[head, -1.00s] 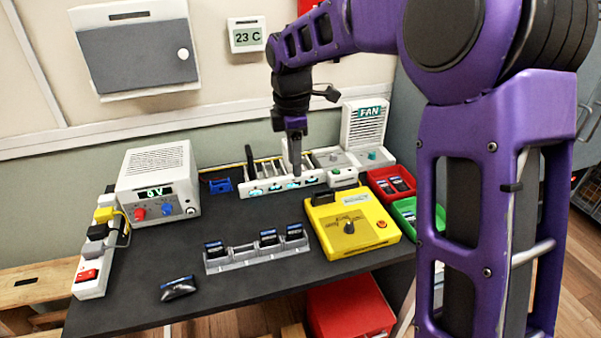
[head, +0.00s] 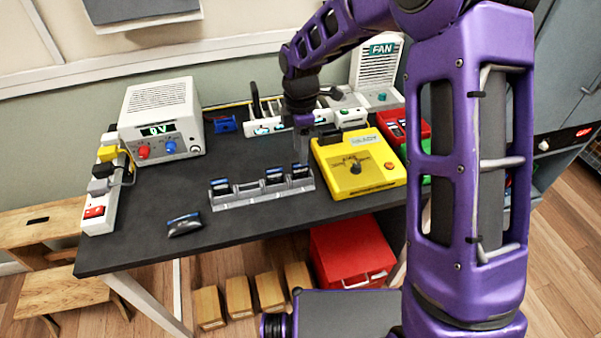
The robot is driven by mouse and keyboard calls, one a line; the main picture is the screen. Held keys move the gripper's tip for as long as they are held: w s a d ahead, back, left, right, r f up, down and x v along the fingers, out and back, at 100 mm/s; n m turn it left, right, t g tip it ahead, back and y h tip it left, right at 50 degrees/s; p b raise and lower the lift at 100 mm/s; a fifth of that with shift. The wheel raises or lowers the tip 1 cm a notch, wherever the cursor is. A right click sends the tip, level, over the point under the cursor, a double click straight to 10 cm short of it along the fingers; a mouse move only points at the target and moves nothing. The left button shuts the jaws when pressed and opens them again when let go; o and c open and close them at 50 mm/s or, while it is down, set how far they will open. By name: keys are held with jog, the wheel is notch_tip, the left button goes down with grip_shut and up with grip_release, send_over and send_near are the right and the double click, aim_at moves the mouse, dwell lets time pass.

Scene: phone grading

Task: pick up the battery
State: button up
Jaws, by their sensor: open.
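A grey rack (head: 262,197) on the dark table holds dark, blue-topped batteries: one in its left slot (head: 221,187), and two toward its right end, one of them inner (head: 275,177) and the other in the end slot (head: 301,173). Another dark battery-like pack (head: 184,224) lies loose on the table near the front edge. My gripper (head: 302,158) points down just above or behind the rack's right-end battery. It is open, seen edge-on, with nothing visible in it. I cannot tell whether the fingers touch that battery.
A yellow tester (head: 358,165) stands close to the right of my gripper. A white charger strip (head: 264,125) is behind, and a white power supply (head: 160,118) at left. A red tray (head: 391,124) and a partly hidden green tray are at right.

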aim_at(299, 172)
notch_tip(299, 172, down, 4)
jog(key=shift+s+f, duration=0.1)
jog(key=shift+f, duration=0.05)
grip_shut()
dwell(0.3)
